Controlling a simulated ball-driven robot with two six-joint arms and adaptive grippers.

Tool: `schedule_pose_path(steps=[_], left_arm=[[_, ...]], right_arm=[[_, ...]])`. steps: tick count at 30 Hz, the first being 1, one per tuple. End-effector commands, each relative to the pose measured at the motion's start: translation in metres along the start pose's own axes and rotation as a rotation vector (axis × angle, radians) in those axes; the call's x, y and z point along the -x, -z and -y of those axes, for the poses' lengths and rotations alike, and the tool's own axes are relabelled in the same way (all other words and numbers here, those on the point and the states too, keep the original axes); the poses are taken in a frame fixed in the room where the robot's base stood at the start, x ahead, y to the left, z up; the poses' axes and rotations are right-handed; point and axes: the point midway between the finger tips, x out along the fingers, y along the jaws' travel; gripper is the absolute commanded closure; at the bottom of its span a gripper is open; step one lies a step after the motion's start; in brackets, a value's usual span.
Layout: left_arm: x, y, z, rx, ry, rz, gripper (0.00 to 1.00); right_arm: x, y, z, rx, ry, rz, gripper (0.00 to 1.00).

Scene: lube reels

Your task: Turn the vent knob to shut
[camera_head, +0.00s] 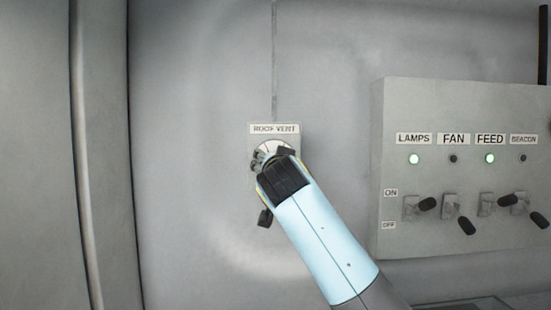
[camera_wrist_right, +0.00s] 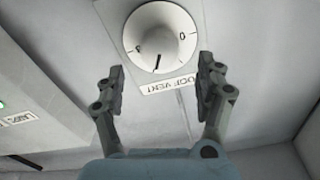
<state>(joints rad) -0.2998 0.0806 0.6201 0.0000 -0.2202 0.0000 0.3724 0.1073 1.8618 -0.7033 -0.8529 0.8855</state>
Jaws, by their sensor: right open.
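The white round vent knob (camera_wrist_right: 160,36) sits on a pale plate labelled ROOF VENT in the right wrist view, where the label (camera_wrist_right: 168,84) appears upside down. A dark pointer line shows near the knob's lower edge, with small marks around it that I cannot read surely. In the head view the knob (camera_head: 268,149) is partly hidden behind my right gripper (camera_head: 272,185). In the wrist view my right gripper (camera_wrist_right: 160,68) is open and empty, its fingers apart on either side just short of the knob. My left gripper is not in view.
A grey switch panel (camera_head: 450,120) stands out from the wall at right, with LAMPS, FAN, FEED and BEACON switches. The LAMPS (camera_head: 414,158) and FEED (camera_head: 490,158) lights are green. A vertical post (camera_head: 85,150) stands at left. The wall around the knob is bare.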

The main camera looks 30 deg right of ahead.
Motion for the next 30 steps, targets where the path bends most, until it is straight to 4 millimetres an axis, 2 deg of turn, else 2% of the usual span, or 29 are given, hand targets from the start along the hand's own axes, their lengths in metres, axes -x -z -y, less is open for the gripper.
schedule_pose_path(steps=[3,9,14,21,30], left_arm=[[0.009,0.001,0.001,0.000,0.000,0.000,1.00],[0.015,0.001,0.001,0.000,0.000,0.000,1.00],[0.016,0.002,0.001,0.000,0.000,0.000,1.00],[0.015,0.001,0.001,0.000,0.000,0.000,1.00],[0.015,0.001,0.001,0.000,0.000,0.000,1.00]], right_arm=[[-0.025,0.003,0.000,0.003,-0.001,0.000,0.29],[-0.053,0.001,0.000,0.001,-0.001,0.001,0.29],[-0.062,0.000,0.000,0.001,0.000,0.000,0.29],[-0.062,-0.001,0.000,0.000,0.001,0.001,0.29],[-0.062,-0.001,0.000,0.001,0.000,0.001,0.68]])
